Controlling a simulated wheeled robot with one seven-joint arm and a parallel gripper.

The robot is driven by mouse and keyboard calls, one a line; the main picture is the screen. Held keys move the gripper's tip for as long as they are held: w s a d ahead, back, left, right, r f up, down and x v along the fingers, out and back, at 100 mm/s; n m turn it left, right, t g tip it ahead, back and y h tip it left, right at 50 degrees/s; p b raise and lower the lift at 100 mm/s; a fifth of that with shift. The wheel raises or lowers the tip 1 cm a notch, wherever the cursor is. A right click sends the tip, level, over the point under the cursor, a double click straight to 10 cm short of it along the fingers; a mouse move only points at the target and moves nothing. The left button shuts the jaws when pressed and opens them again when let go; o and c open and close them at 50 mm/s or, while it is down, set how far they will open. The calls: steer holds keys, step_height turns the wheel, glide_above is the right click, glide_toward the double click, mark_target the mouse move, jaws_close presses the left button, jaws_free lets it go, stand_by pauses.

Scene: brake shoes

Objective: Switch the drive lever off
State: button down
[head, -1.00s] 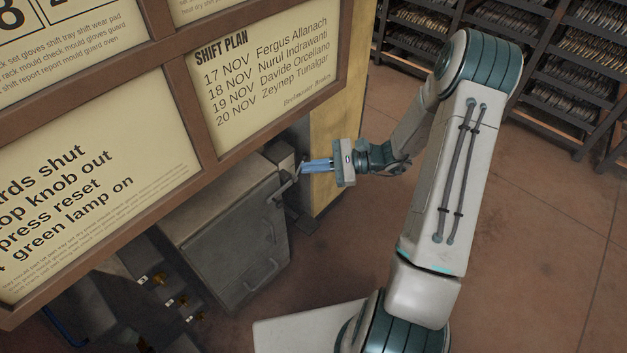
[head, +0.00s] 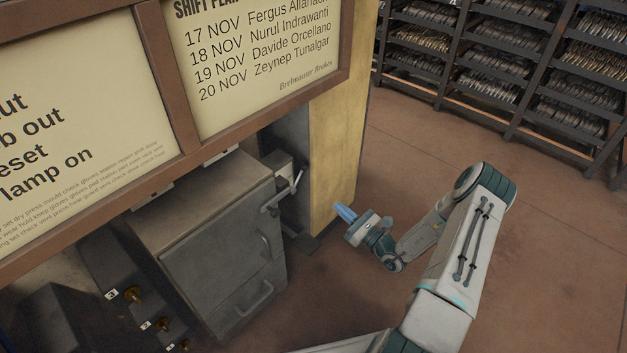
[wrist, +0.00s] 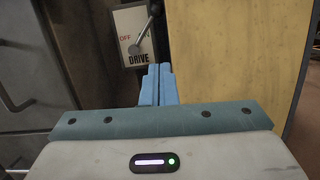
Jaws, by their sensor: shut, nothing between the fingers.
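The drive lever (wrist: 143,38) is on a pale plate (wrist: 134,18) marked OFF and DRIVE in the wrist view. The upper end of the lever is at the picture's top edge. In the head view the lever's grey box (head: 281,172) is on the dark post beside the cabinet; its lettering cannot be read there. My gripper (head: 342,210) is shut and empty, apart from the lever, to its right in the head view. Its blue fingers (wrist: 157,84) are together below the plate.
A grey cabinet (head: 215,235) with handles stands left of the lever. A yellow panel (head: 338,130) rises right of the post. A large framed board (head: 170,75) overhangs the cabinet. Racks of brake shoes (head: 500,65) stand at the back. The floor right of my gripper is open.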

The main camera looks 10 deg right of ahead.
mark_target(314, 178)
steer(key=shift+s+r+b+x, duration=0.1)
steer(key=shift+r+b+x, duration=0.5)
steer(key=shift+x, duration=1.55)
steer(key=shift+s+r+b+x, duration=0.1)
steer(key=shift+r+b+x, duration=0.15)
steer(key=shift+b+x, duration=1.3)
steer(key=shift+r+b+x, duration=0.15)
steer(key=shift+r+x, duration=0.3)
steer(key=shift+x, duration=2.25)
steer(key=shift+d, duration=0.2)
steer(key=shift+d+r, duration=0.1)
steer(key=shift+r, duration=0.05)
